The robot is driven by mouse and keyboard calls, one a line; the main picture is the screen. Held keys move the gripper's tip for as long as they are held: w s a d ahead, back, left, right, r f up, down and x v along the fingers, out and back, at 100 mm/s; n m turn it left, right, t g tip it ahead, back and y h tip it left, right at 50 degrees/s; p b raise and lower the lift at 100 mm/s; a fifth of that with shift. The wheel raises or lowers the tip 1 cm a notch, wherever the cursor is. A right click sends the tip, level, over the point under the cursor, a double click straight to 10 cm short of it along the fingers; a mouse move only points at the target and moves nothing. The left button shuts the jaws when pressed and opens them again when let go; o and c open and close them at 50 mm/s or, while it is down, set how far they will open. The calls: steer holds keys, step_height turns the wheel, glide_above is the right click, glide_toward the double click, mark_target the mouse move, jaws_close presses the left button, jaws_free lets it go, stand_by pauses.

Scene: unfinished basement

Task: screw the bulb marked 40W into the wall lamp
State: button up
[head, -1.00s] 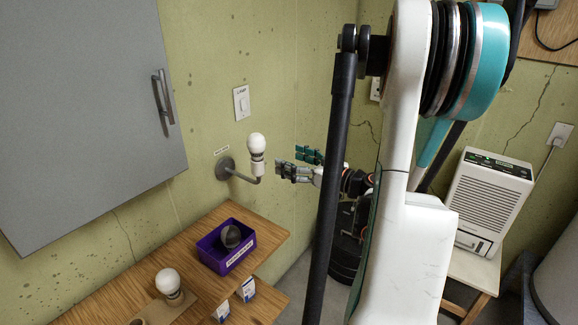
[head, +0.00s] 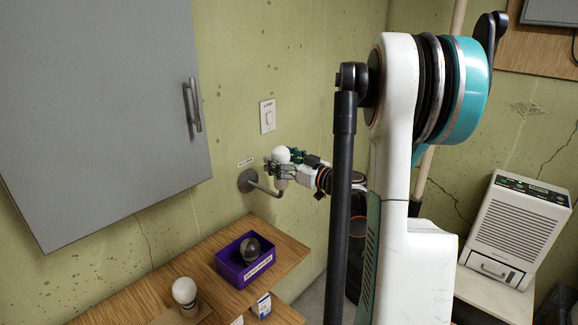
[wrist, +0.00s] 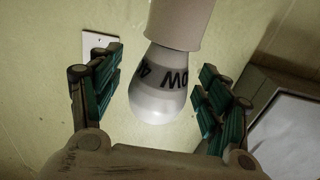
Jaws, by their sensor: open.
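The wall lamp (head: 246,181) has a round wall plate and a bent arm with an upright socket (head: 282,183). A white bulb (head: 281,153) stands in the socket. In the wrist view that bulb (wrist: 158,98) carries dark print, partly turned away, that reads like 40W, and its base end is inside the pale socket (wrist: 180,24). My gripper (head: 284,164) is at the lamp, its fingers open on both sides of the bulb. In the wrist view the gripper (wrist: 163,75) shows a gap between each finger and the glass.
Below, a wooden shelf (head: 216,268) holds a purple box (head: 232,272) with a dark round bulb (head: 250,249) inside and another white bulb (head: 185,292) standing on a holder. A grey cabinet (head: 100,110) hangs at left. A light switch (head: 267,117) is above the lamp.

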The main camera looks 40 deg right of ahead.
steer(key=shift+w, duration=0.1)
steer(key=shift+c, duration=0.5)
steer(key=c, duration=1)
steer(key=shift+a, duration=0.1)
steer(key=shift+m+h, duration=0.8)
steer(key=shift+h, duration=0.4)
steer(key=shift+m+h+b, duration=0.3)
steer(key=shift+m+h, duration=0.6)
steer(key=shift+h, duration=0.5)
steer(key=shift+g+h, duration=0.3)
steer(key=shift+w+m+g+h, duration=0.1)
steer(key=shift+m+g+h, duration=0.2)
steer(key=shift+m+h, duration=0.55)
steer(key=shift+m+g+h, duration=0.6)
steer(key=shift+m+h, duration=0.25)
steer(key=shift+h, duration=0.5)
